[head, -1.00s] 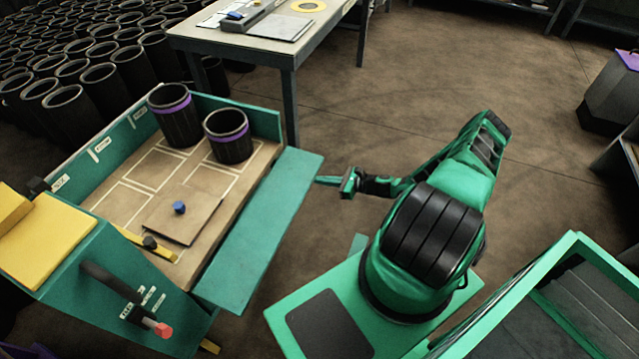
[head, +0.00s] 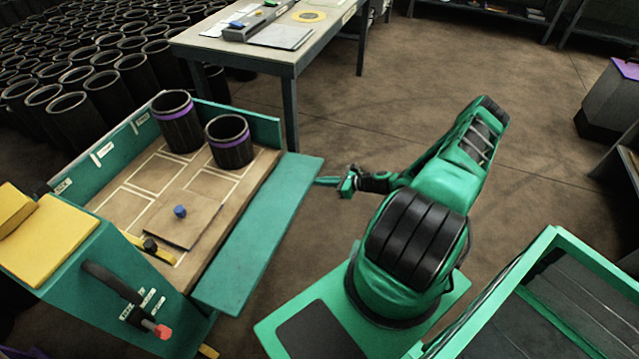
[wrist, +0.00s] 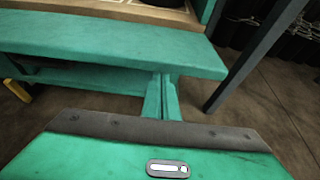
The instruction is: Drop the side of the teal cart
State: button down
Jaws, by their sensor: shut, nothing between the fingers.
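The teal cart (head: 88,255) stands at the left in the head view. Its side panel (head: 258,235), on the side facing my arm, lies folded outward, roughly level with the tan bed (head: 205,190). The panel also fills the upper part of the wrist view (wrist: 110,48). My gripper (head: 326,181) is shut and empty, its fingertips right by the panel's outer edge. In the wrist view the closed fingers (wrist: 162,98) point at that edge; I cannot tell whether they touch it.
On the bed are two black bins with purple bands (head: 178,125) (head: 230,142) and a flat board with a blue knob (head: 180,211). A workbench (head: 285,62) stands behind. Many black bins (head: 75,115) fill the back left. The floor behind my arm is clear.

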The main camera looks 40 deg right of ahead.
jog(key=s+d, duration=0.5)
jog(key=s, duration=0.3)
jog(key=shift+r, duration=0.45)
